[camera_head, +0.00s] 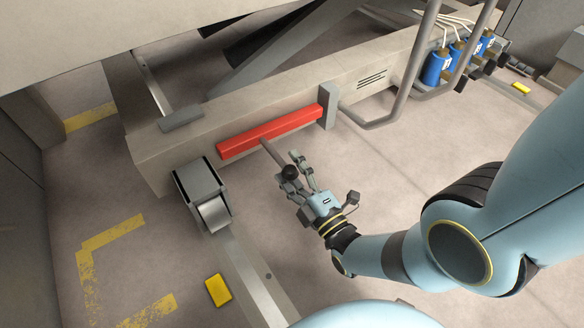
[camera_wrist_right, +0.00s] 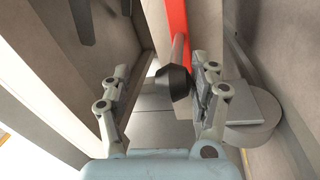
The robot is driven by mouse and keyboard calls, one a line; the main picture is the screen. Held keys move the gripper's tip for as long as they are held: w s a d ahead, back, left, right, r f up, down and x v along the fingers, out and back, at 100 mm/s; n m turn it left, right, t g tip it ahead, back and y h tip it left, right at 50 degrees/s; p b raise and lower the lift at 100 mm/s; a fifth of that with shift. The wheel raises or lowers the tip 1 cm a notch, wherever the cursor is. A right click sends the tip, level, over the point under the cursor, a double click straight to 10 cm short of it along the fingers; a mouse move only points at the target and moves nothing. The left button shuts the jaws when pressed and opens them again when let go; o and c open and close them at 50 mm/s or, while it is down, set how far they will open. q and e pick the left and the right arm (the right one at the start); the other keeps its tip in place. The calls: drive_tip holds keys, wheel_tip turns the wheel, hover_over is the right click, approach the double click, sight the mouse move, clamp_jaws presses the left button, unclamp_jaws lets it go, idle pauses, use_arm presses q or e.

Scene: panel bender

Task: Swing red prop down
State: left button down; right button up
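The red prop (camera_head: 270,132) is a long red bar lying along the side of the beige beam, its right end at a grey bracket (camera_head: 328,105). A thin rod with a black knob (camera_head: 290,172) sticks out from its middle. My right gripper (camera_head: 294,169) is open at the knob. In the right wrist view the knob (camera_wrist_right: 173,82) sits between the spread fingers, close to or touching the right finger; the left finger is clearly apart. The red prop (camera_wrist_right: 178,14) shows at the top there. My left gripper is not in view.
A grey roller block (camera_head: 203,195) stands left of the gripper beside the beam (camera_head: 150,155). Blue cylinders (camera_head: 437,66) and bent grey pipes (camera_head: 405,85) are at the upper right. A yellow block (camera_head: 218,290) lies at the lower left. Floor right of the gripper is clear.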

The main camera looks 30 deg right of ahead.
drive_tip(key=shift+w+a+r, duration=0.15)
drive_tip(key=shift+r, duration=0.05)
drive_tip(key=shift+r, duration=0.4)
wheel_tip(320, 180, up, 9)
drive_tip(key=shift+f, duration=0.1)
idle(0.4)
